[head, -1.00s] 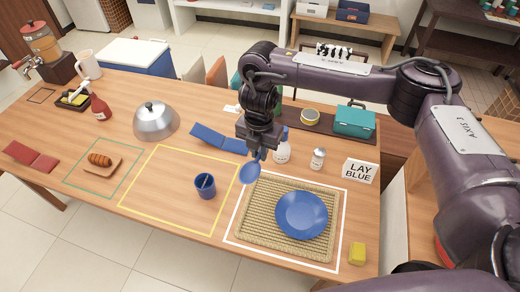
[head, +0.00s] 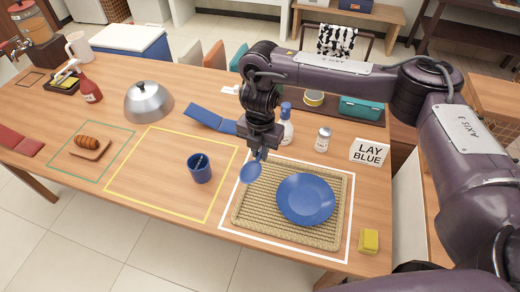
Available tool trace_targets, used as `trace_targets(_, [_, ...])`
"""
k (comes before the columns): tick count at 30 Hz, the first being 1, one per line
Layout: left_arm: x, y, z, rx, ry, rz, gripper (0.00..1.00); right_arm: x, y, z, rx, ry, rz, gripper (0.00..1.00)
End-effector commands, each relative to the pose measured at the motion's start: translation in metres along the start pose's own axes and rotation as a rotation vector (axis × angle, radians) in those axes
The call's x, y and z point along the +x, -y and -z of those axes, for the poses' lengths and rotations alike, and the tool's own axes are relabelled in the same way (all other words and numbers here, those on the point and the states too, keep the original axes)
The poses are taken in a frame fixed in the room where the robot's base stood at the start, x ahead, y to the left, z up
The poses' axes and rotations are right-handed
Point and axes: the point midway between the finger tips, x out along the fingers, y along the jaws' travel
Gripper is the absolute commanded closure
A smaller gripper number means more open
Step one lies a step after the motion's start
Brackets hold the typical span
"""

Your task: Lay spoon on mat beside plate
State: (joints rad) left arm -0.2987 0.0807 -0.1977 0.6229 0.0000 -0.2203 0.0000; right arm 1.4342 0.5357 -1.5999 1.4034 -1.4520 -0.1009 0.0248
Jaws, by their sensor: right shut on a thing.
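A blue spoon (head: 250,173) hangs bowl-down from my right gripper (head: 261,153), which is shut on its handle. The spoon is over the upper left corner of the woven mat (head: 262,222); whether its bowl touches the mat I cannot tell. A blue plate (head: 305,199) lies on the right part of the mat, with a bare strip of mat to its left. The mat lies inside a white outline on the wooden table. My left gripper does not show.
A blue cup (head: 200,170) stands left of the mat, inside a yellow outline. A blue-capped bottle (head: 286,128), a shaker (head: 323,139) and a "LAY BLUE" sign (head: 369,151) stand behind the mat. A yellow block (head: 369,241) is at its right. A folded blue cloth (head: 209,118) lies further left.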

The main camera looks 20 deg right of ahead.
Motion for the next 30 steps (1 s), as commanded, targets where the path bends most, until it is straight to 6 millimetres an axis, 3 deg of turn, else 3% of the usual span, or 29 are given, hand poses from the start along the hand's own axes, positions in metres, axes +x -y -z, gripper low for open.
trace_targets(1, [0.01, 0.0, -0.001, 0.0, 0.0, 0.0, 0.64, 0.011, 0.0, 0.0, 0.0, 0.0, 0.0, 1.0])
trace_targets(30, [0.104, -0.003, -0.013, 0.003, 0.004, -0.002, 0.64, 0.127, 0.0, 0.0, 0.0, 0.001, -0.001, 1.0])
